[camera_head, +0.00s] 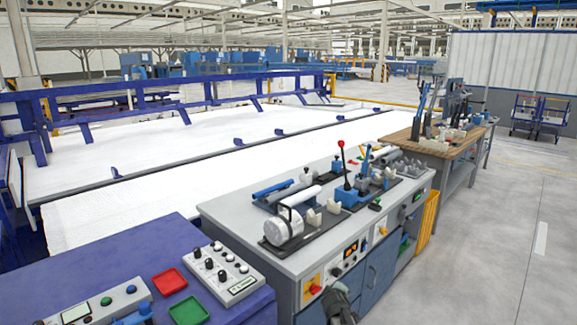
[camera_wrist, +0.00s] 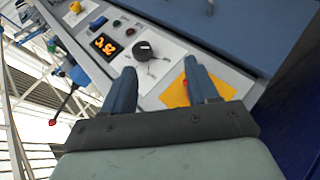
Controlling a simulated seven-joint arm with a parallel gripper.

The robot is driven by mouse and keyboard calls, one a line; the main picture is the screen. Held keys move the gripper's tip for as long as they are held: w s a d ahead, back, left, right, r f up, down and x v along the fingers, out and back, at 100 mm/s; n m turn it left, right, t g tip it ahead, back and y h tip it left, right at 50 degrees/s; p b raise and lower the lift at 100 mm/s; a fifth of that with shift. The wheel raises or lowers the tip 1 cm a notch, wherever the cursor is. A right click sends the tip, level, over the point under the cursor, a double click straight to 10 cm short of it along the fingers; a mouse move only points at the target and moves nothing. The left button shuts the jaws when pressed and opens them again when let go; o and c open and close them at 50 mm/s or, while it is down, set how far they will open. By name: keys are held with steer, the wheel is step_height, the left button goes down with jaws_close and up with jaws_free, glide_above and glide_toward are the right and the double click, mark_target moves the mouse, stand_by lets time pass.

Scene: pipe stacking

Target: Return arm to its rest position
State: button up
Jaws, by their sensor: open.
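My gripper (camera_wrist: 160,67) is in the wrist view with its two blue fingers apart and nothing between them. It faces the workbench's front control panel, near the black knob (camera_wrist: 143,49) and the yellow plate (camera_wrist: 175,95) with a red button. In the head view, a dark grey part at the bottom edge in front of the bench may be my arm; I cannot make out the fingers there. A white pipe (camera_head: 300,196) and a blue pipe (camera_head: 272,188) lie on the workbench (camera_head: 231,208), beside a large silver-white cylinder (camera_head: 283,229).
A red-knobbed lever (camera_head: 341,158) and blue fixtures stand on the workbench. A blue table (camera_head: 130,253) at left holds a white control box (camera_head: 222,270), a red tray (camera_head: 169,281) and a green tray (camera_head: 188,310). Open grey floor (camera_head: 480,250) lies to the right.

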steer(key=s+d+f+m+g, duration=0.3)
steer(key=s+f+m+g, duration=0.35)
steer(key=s+f, duration=1.8)
steer(key=s+a+f+m+g+y, duration=0.1)
steer(key=s+g, duration=0.4)
steer(key=s, duration=1.2)
steer(key=s+a+f+m+g+y, duration=0.1)
steer(key=s+g, duration=0.5)
steer(key=s, duration=1.2)
step_height(320, 180, down, 2)
steer(key=shift+a+f+m+y, duration=0.2)
steer(key=shift+a+m+y, duration=0.2)
steer(key=shift+a+m, duration=0.55)
